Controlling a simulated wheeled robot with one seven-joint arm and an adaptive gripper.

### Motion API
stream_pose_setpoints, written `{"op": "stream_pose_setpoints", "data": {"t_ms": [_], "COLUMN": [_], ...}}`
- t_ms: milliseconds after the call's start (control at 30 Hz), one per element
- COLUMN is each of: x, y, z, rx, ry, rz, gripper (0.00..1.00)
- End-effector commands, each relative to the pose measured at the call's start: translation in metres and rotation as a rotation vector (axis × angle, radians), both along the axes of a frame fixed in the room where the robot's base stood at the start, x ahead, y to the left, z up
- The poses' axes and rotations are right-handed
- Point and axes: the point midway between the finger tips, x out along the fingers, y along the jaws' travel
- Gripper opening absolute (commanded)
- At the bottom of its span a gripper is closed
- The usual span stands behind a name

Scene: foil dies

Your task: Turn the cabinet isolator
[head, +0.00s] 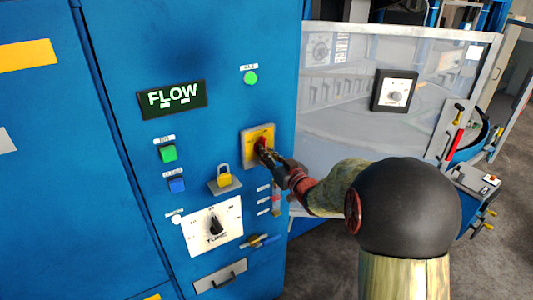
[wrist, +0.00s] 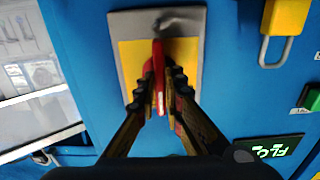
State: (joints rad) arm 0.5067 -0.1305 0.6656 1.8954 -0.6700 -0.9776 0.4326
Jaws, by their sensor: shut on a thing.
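The cabinet isolator is a red handle on a yellow plate with a grey border (head: 268,132), on the front of the blue cabinet (head: 215,110). In the wrist view the grey and yellow plate (wrist: 190,60) fills the upper middle, and the red handle (wrist: 158,65) runs up and down the picture. My gripper (head: 264,153) reaches in from the right; in the wrist view its two fingers (wrist: 159,88) are shut on the red handle, one on each side. The fingers hide part of the handle in the head view.
A yellow padlock (head: 224,180) hangs close below left of the isolator. A glazed enclosure (head: 340,80) stands to the right.

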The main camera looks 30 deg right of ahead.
Motion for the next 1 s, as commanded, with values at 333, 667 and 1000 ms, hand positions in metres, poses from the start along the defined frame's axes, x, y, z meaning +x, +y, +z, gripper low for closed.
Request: {"op": "stream_pose_setpoints", "data": {"t_ms": [333, 667, 1000], "x": [0.0, -0.002, -0.053], "y": [0.0, 0.0, -0.003], "z": [-0.001, 0.0, 0.0], "rx": [0.001, 0.0, 0.0], "ry": [0.002, 0.001, 0.001], "rz": [0.0, -0.001, -0.004], "gripper": [0.27, 0.28, 0.28]}}
